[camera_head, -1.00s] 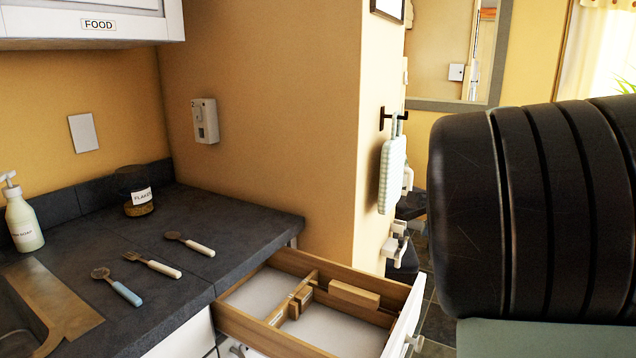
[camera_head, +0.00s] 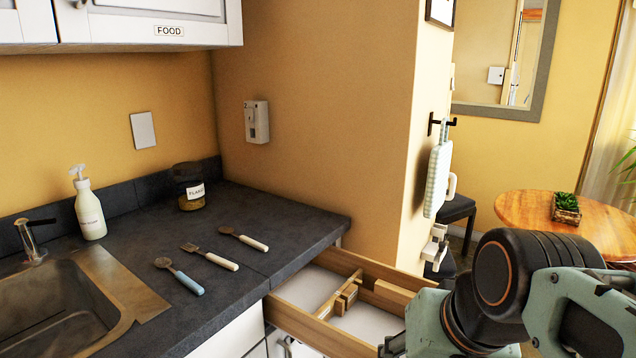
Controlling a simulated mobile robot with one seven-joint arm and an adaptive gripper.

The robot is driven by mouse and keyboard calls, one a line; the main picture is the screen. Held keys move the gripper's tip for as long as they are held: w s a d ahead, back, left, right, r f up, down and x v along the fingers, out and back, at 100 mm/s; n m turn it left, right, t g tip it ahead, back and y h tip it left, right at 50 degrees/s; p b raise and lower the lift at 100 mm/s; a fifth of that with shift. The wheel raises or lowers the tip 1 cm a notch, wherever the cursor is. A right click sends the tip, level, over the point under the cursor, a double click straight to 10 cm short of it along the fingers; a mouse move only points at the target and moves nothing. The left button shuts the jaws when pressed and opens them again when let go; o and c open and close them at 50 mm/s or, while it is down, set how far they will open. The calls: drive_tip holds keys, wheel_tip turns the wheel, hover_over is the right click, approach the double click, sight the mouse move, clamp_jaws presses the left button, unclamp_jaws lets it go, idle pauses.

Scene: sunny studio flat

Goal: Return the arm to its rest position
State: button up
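My arm shows at the lower right, with a dark ribbed joint (camera_head: 505,270) and pale green links (camera_head: 580,310). My gripper is not in view, so I cannot see whether it is open or holds anything. The arm covers the right part of the open wooden drawer (camera_head: 298,318) and hides most of its front.
The dark counter (camera_head: 240,265) carries two spoons (camera_head: 180,277) (camera_head: 243,238), a fork (camera_head: 210,257), a labelled jar (camera_head: 190,188) and a soap bottle (camera_head: 90,208) beside the sink (camera_head: 45,310). A round wooden table (camera_head: 525,207) with a plant (camera_head: 566,208) stands behind the arm.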

wheel_tip(320, 180, up, 23)
drive_tip(key=s+n+h+p, duration=0.1)
drive_tip(key=s+p, duration=0.1)
drive_tip(key=p, duration=2.1)
drive_tip(key=shift+s+a+n+p, duration=0.15)
drive_tip(key=shift+s+n+p, duration=0.15)
drive_tip(key=shift+p, duration=0.1)
